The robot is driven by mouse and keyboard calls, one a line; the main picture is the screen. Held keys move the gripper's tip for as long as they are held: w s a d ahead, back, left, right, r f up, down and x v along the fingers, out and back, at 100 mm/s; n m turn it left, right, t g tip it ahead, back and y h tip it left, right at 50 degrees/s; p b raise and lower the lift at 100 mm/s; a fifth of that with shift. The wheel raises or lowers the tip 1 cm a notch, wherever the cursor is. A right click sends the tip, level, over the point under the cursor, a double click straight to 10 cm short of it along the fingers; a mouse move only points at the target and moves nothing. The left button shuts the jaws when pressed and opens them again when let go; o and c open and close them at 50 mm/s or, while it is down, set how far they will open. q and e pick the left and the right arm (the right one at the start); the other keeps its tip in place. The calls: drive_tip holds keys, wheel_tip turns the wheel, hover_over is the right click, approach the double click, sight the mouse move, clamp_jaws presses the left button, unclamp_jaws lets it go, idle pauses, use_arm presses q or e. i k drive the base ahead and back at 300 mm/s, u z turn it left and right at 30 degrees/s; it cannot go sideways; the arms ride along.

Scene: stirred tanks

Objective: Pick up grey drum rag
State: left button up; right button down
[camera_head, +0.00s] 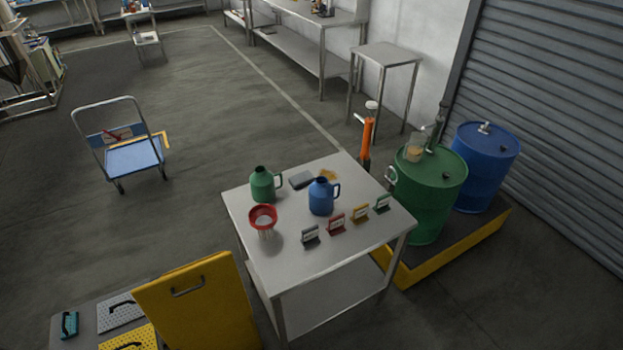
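A small dark grey folded cloth (302,180), which looks like the grey rag, lies flat near the back of the steel table (295,263). It sits between a green jug (263,185) on its left and a blue jug (321,196) on its right. A yellow-orange cloth (329,175) lies just right of it, partly hidden by the blue jug. Neither of my grippers is in view.
A red funnel (263,217) and several small coloured signs (335,224) stand on the table. Green (429,192) and blue (486,165) drums stand on a yellow-edged pallet (450,241) at right. A yellow panel (198,305) stands at front left.

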sight(305, 178)
drive_tip(key=z, duration=1.85)
drive_tip(key=i, duration=1.45)
drive_tip(key=u, duration=3.2)
